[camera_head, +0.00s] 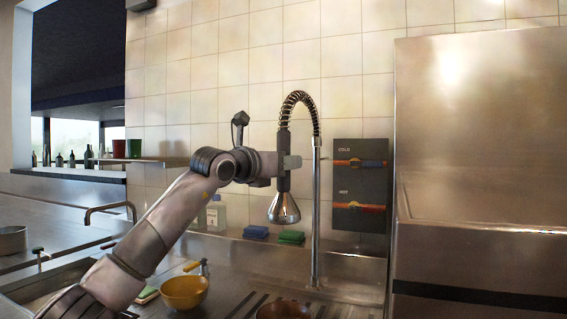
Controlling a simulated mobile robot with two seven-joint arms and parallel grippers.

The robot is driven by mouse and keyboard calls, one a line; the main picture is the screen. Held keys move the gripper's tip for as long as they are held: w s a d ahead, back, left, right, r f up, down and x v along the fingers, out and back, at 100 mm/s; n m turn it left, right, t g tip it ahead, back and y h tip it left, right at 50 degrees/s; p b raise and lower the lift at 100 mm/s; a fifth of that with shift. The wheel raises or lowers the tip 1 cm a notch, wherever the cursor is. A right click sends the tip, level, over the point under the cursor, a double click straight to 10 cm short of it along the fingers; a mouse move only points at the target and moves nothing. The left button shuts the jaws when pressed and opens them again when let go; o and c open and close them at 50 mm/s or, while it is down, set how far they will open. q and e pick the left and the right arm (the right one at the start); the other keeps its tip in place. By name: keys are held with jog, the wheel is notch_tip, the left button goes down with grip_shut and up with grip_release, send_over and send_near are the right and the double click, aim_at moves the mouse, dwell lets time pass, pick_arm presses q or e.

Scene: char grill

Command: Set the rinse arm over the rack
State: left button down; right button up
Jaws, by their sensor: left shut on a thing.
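The rinse arm is a spring-coil hose (297,98) on a tall metal post (315,215), with a bell-shaped chrome spray head (284,209) hanging from it. My left gripper (286,163) is shut on the dark handle above the spray head. My left arm reaches up to it from the lower left. The spray head hangs upright, just left of the post. The rack (253,306) is a set of dark slats on the counter at the bottom, below the spray head and partly cut off by the frame. My right gripper is not in view.
A yellow bowl (184,293) and a brown bowl (284,311) stand at the bottom. Blue (256,232) and green (291,237) sponges and a bottle (216,214) are by the wall. A cold/hot panel (360,186) and a large steel machine (480,170) are at right.

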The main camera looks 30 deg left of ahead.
pick_arm(q)
jog(key=shift+d, duration=0.15)
jog(key=c, duration=0.8)
grip_release()
jog(key=shift+d, duration=0.1)
jog(key=shift+s+a+f+b, duration=0.1)
jog(key=shift+s+a+b, duration=0.15)
jog(key=shift+s+b, duration=0.3)
jog(key=b+v, duration=0.1)
jog(key=v, duration=0.5)
jog(key=shift+b, duration=0.4)
